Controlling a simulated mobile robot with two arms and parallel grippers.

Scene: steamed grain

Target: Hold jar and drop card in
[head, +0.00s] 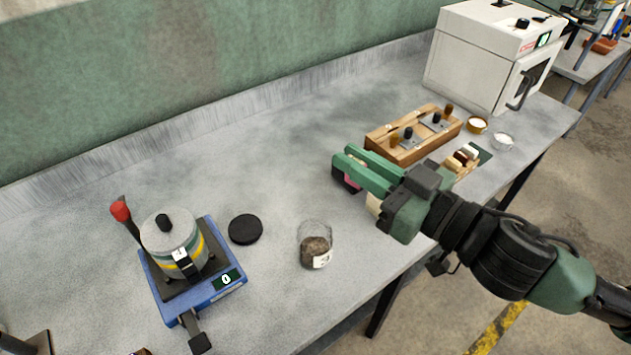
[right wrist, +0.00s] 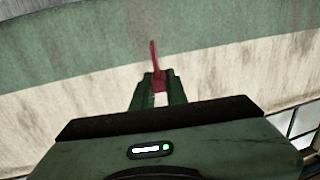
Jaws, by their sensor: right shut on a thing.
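The glass jar (head: 315,241) stands upright on the grey bench in the head view, partly filled with dark brown grain, with a small white label and no lid on it. My right gripper (head: 350,168) is above the bench, to the upper right of the jar and apart from it. It is shut on a thin pinkish-red card, which shows edge-on between the fingertips in the right wrist view (right wrist: 156,68). In the head view the card is mostly hidden by the fingers. My left gripper is not in view.
A black round lid (head: 245,229) lies left of the jar. A blue device (head: 205,300) with a metal pot (head: 172,235) and red-tipped lever stands further left. A wooden rack (head: 440,130), small dishes and a white oven (head: 490,55) are at right. The back middle bench is clear.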

